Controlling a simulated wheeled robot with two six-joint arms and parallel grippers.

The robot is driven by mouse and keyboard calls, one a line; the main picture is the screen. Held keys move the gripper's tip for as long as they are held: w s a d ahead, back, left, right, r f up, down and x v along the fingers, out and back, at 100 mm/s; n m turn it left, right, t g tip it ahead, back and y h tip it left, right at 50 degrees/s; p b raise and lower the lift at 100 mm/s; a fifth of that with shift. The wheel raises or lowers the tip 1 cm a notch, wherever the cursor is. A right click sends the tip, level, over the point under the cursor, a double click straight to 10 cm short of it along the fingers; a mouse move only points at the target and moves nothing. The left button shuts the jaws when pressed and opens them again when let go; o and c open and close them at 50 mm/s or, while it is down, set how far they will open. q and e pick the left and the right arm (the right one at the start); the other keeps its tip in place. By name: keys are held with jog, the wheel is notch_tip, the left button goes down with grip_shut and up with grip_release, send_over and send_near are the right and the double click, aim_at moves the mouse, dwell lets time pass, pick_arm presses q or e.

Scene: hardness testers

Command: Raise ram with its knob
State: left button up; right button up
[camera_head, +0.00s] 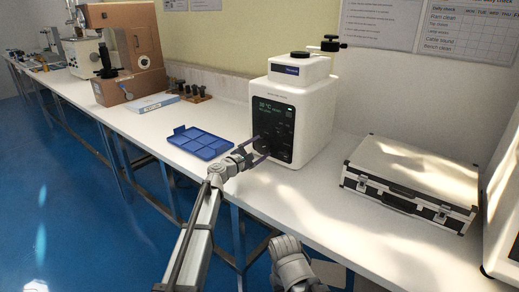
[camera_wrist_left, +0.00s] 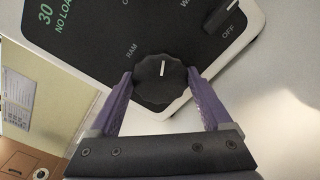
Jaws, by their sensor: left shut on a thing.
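The white tester (camera_head: 316,112) stands on the bench with its black front panel (camera_head: 280,118) facing me. In the left wrist view, the black scalloped ram knob (camera_wrist_left: 160,88) sits beside the label RAM, with a white pointer line on its face. My left gripper (camera_wrist_left: 160,73) has its purple fingers on either side of this knob and is shut on it. In the head view, my left gripper (camera_head: 257,149) is at the lower part of the panel and hides most of the knob. The ram itself cannot be made out.
Another knob (camera_wrist_left: 226,16) marked OFF is close by on the panel. A blue tray (camera_head: 200,142) lies left of the tester. A silver case (camera_head: 412,180) stands to the right. A brown machine (camera_head: 130,55) stands farther left. The bench in front of the case is clear.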

pick_arm(q)
jog(key=o, duration=1.2)
jog(key=shift+c, duration=0.2)
jog(key=shift+s, duration=0.15)
jog(key=v, duration=0.7)
jog(key=shift+s+a, duration=0.2)
jog(key=shift+a, duration=0.05)
